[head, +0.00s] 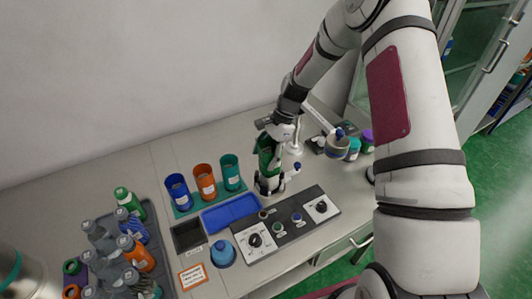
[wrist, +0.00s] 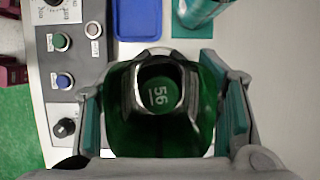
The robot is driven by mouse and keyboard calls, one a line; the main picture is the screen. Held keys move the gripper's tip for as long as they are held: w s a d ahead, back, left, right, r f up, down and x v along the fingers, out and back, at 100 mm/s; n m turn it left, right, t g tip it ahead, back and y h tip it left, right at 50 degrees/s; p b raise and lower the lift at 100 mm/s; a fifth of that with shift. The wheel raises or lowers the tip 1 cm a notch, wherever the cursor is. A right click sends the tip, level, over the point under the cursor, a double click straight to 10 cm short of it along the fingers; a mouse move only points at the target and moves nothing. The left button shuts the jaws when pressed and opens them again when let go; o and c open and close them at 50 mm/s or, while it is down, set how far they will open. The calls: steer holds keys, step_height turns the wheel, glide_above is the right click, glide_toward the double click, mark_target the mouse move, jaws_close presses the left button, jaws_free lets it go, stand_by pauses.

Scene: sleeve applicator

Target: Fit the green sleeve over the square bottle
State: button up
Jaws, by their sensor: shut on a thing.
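The green sleeve (wrist: 205,115) is between the teal-padded fingers of my gripper (wrist: 165,115) in the wrist view, and the gripper is shut on it. The square bottle (wrist: 160,92) shows there with its dark rounded-square top and a round green cap marked "56", seen within the outline of the sleeve. How far down the sleeve sits around the bottle cannot be told. In the head view the green sleeve (head: 266,148) is upright below my wrist, above a dark and white holder (head: 268,184). The bottle's lower part is hidden.
A control panel (head: 287,226) with knobs and buttons lies in front. Blue (head: 178,192), orange (head: 205,182) and teal (head: 230,172) cups stand behind a blue tray (head: 231,214). A grey tray (head: 158,240) of several bottles is at left. A lamp-like arm (head: 321,115) stands at right.

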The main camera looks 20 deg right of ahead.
steer(key=shift+f, duration=0.35)
steer(key=o, duration=1.2)
steer(key=shift+r, duration=0.1)
step_height(320, 180, up, 11)
steer(key=shift+f+p, duration=0.1)
steer(key=shift+p, duration=0.35)
stand_by(1.0)
stand_by(0.3)
